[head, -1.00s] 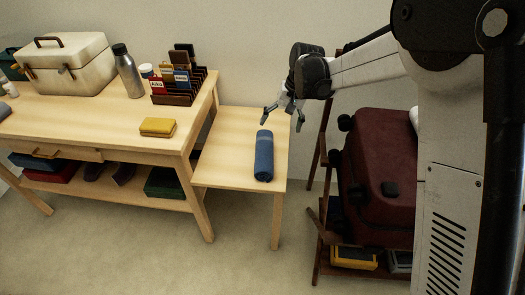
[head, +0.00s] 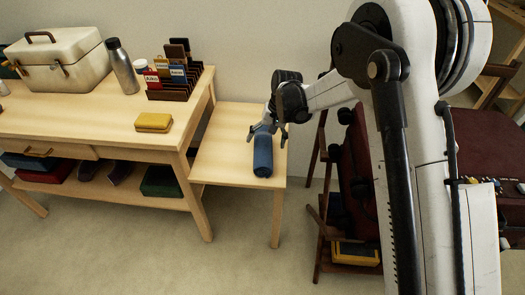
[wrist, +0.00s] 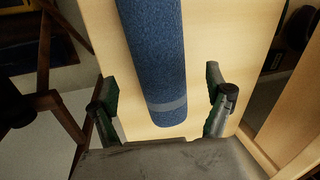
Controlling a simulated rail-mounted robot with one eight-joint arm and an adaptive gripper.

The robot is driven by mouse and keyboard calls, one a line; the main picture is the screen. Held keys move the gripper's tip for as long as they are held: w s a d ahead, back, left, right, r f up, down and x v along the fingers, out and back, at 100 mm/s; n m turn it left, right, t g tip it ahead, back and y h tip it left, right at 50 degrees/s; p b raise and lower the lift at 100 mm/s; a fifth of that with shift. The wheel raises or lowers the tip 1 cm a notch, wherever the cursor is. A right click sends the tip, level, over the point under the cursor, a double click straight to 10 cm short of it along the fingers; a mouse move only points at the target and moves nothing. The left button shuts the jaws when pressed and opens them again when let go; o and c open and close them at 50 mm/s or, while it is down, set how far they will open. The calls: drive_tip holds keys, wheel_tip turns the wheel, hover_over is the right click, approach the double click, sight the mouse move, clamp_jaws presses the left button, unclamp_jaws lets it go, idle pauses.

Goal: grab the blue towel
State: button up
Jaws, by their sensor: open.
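The blue towel (head: 263,156) is rolled up and lies lengthwise on a low light-wood side table (head: 215,168). In the wrist view the towel (wrist: 158,55) runs from the top edge down toward the space between the fingers, with a lighter grey band near its end. My gripper (head: 269,133) is at the far end of the towel, with its fingers pointing down. In the wrist view my gripper (wrist: 163,108) is open, one finger on each side of the towel's line. Gaps show between the fingers and the towel.
A larger wooden table (head: 70,118) stands at left with a yellow folded cloth (head: 153,122), a metal bottle (head: 122,66), a cream case (head: 60,60) and a dark rack (head: 178,85). A dark wooden stand with a dark red suitcase (head: 356,155) is at right, partly behind my arm.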

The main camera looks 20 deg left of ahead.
drive_tip(key=b+x, duration=0.2)
drive_tip(key=x, duration=0.3)
drive_tip(key=shift+a, duration=0.15)
drive_tip(key=shift+r, duration=0.1)
drive_tip(key=c, duration=1.4)
drive_tip(key=shift+o, duration=0.2)
drive_tip(key=shift+r, duration=0.1)
